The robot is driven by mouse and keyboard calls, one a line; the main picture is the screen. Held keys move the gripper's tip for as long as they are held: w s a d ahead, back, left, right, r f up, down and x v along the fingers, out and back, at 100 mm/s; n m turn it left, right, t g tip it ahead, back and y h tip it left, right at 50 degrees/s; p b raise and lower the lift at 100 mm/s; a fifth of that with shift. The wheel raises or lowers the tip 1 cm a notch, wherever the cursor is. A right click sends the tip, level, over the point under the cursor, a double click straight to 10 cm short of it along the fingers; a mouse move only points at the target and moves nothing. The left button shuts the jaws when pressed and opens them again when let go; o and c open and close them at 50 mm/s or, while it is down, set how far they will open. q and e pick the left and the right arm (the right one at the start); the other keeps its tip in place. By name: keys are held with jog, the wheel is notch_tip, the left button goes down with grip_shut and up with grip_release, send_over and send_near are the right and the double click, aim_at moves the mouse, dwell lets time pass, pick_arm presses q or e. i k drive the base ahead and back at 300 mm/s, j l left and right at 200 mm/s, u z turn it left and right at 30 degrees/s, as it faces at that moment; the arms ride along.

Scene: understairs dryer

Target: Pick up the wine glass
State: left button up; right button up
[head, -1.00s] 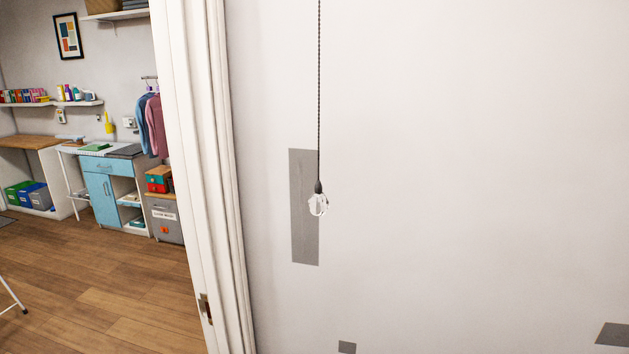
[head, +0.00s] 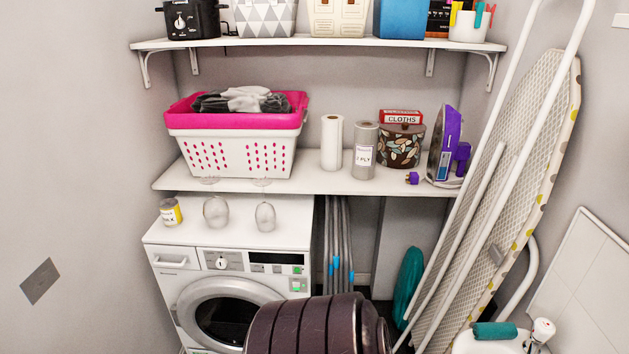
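Two clear wine glasses stand upside down on top of the white dryer (head: 285,228) in the head view, bowls down and bases up. The left wine glass (head: 216,212) is near the middle of the dryer top. The right wine glass (head: 265,217) stands beside it with a gap between. Their bases show faintly against the front edge of the shelf above. Neither of my grippers is in view.
A shelf (head: 310,184) with a pink-rimmed laundry basket (head: 232,150) hangs above and behind. A dark ribbed object (head: 315,328) is in front. An ironing board (head: 505,180) leans at right.

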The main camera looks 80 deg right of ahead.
aim_at(265, 214)
jog(key=z, duration=2.35)
